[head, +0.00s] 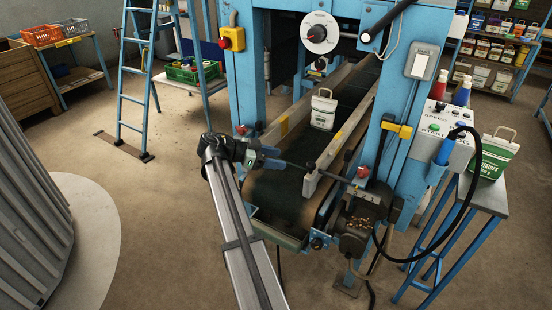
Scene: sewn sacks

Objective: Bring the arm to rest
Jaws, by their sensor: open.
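My arm reaches up from the bottom middle of the head view, and my gripper (268,158) is at its far end, pointing right. It is open and looks empty, above the near left side of the conveyor belt (275,188). The fingers are small and dark in this view.
The blue machine frame (246,75) rises just behind my gripper. A side table (485,197) at the right holds a green and white sack (496,155) beside a control box (442,135). A blue ladder (132,80) stands at the left. The floor (160,200) left of my arm is clear.

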